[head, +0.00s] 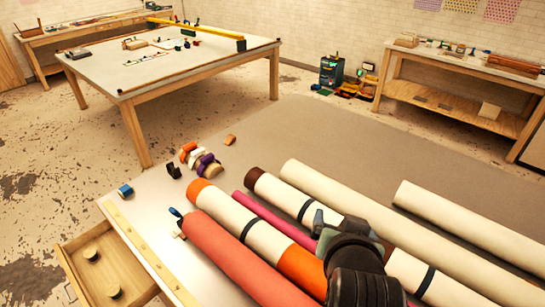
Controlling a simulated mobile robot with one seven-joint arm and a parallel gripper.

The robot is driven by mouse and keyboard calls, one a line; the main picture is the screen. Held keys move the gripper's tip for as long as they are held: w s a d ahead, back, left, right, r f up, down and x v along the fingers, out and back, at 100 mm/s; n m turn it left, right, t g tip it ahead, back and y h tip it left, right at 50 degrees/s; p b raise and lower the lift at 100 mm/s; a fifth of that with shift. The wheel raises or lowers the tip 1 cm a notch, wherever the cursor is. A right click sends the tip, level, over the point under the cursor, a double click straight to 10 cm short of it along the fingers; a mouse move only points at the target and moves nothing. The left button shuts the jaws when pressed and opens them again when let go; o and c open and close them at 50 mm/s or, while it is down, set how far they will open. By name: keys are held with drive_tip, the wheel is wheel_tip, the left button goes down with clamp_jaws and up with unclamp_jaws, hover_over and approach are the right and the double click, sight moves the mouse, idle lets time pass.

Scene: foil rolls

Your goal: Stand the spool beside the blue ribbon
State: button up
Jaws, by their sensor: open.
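A small blue roll, apparently the blue ribbon (125,190), sits near the left edge of the near table. To its right is a cluster of small spools: an orange one (188,148), a white one (196,157), a purple one (206,161) and a tan one (213,168). A small dark piece (173,171) lies between the cluster and the blue roll. I cannot tell which is the task's spool. My gripper (321,229) is open above the long rolls, to the right of the spools and well apart from them. Its dark body hides parts of the rolls.
Long rolls fill the near table's middle and right: a red one (240,255), an orange-ended cream one (239,217), and several others. A blue-tipped tool (176,213) lies by the red roll. A wooden ruler (135,238) edges the left side, above an open drawer (118,272).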

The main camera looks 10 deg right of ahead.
drive_tip(key=w+a+r+n+t, duration=0.15)
drive_tip(key=a+r+t, duration=0.35)
drive_tip(key=r, duration=0.8)
drive_tip(key=w+a+r+n+t, duration=0.15)
drive_tip(key=a+r+t, duration=0.3)
drive_tip(key=r, duration=0.85)
drive_tip(key=s+a+r+n+t+y, duration=0.1)
drive_tip(key=s+a+r+t, duration=0.2)
drive_tip(key=s+r, duration=0.2)
drive_tip(key=s+a+r+n+t+y, duration=0.1)
drive_tip(key=s+a+r+t, duration=0.3)
drive_tip(key=r, duration=0.7)
drive_tip(key=shift+s+a+r+n+y, duration=0.35)
drive_tip(key=shift+s+y, duration=0.35)
drive_tip(key=shift+s, duration=0.35)
drive_tip(key=shift+f, duration=0.1)
